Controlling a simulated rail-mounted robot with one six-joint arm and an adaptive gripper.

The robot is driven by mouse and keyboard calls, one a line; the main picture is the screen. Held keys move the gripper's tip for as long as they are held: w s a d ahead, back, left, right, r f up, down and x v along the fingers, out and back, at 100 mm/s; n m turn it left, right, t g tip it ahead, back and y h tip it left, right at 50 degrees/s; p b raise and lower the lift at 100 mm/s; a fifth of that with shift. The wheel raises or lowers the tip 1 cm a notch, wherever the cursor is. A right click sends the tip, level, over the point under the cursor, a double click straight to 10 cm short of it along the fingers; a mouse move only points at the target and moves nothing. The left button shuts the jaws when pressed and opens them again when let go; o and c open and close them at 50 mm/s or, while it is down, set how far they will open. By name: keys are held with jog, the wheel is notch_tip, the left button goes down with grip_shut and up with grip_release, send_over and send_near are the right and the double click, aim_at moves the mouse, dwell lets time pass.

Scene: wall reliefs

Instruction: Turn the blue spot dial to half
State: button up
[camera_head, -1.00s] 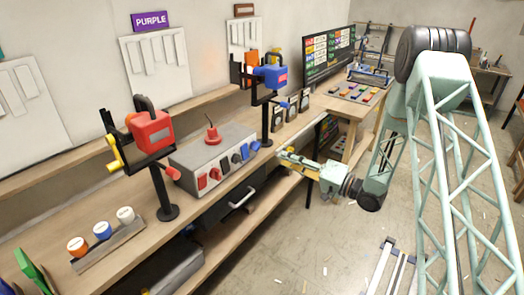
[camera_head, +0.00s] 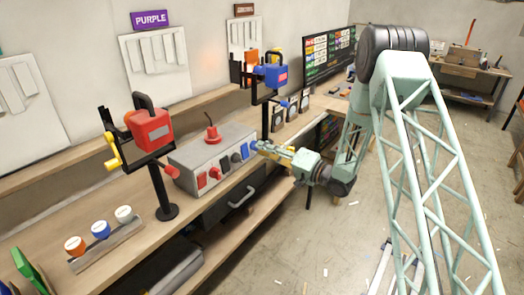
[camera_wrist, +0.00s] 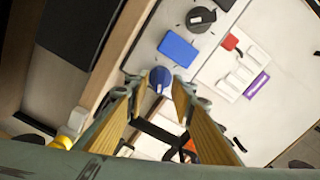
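The blue dial (camera_wrist: 160,77) shows in the wrist view as a round knob with a pale pointer line, on the light panel of the grey control box (camera_head: 212,152). My gripper (camera_wrist: 161,88) is open, with one yellow finger on each side of the dial in the picture. I cannot tell whether the fingers touch it. In the head view my gripper (camera_head: 258,146) is at the right end of the box's front, and the dial is mostly hidden there. The blue spot lamp (camera_head: 270,76) stands on a black post behind the box.
A blue rectangular switch (camera_wrist: 178,48) and a black dial (camera_wrist: 200,18) sit beside the blue dial. A red lamp (camera_head: 149,130) on a post stands left of the box. A drawer handle (camera_head: 243,198) is below the bench top.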

jog(key=shift+w+a, duration=0.3)
jog(key=shift+a, duration=0.2)
jog(key=shift+c, duration=0.7)
grip_shut()
jog(key=shift+n+b, duration=4)
jog(key=shift+n, duration=2.3)
